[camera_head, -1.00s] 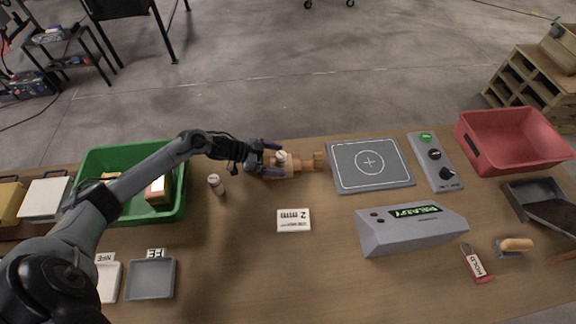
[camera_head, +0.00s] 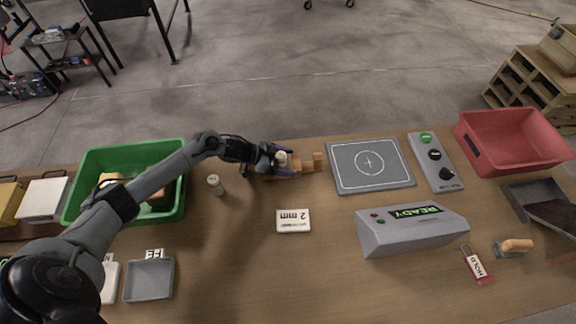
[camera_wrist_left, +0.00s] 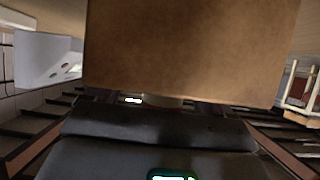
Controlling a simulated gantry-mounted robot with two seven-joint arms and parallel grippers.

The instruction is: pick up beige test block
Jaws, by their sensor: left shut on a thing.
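The small beige test block (camera_head: 282,156) is at the wooden stand (camera_head: 310,162) near the back edge of the table, left of the grey plate. My left gripper (camera_head: 281,162) is shut on the block, and its fingers hide most of it. In the left wrist view a small beige part of the block (camera_wrist_left: 163,101) shows between the finger bases, below a large brown wooden face (camera_wrist_left: 190,45). I cannot tell whether the block still touches the stand. My right gripper is in neither view.
A grey plate with a circle mark (camera_head: 350,180) lies right of the stand. A small pale cylinder (camera_head: 215,184) stands to the left, beside the green bin (camera_head: 128,146). A 2 mm card (camera_head: 293,227) and the READY console (camera_head: 410,235) lie in front. The front middle is clear.

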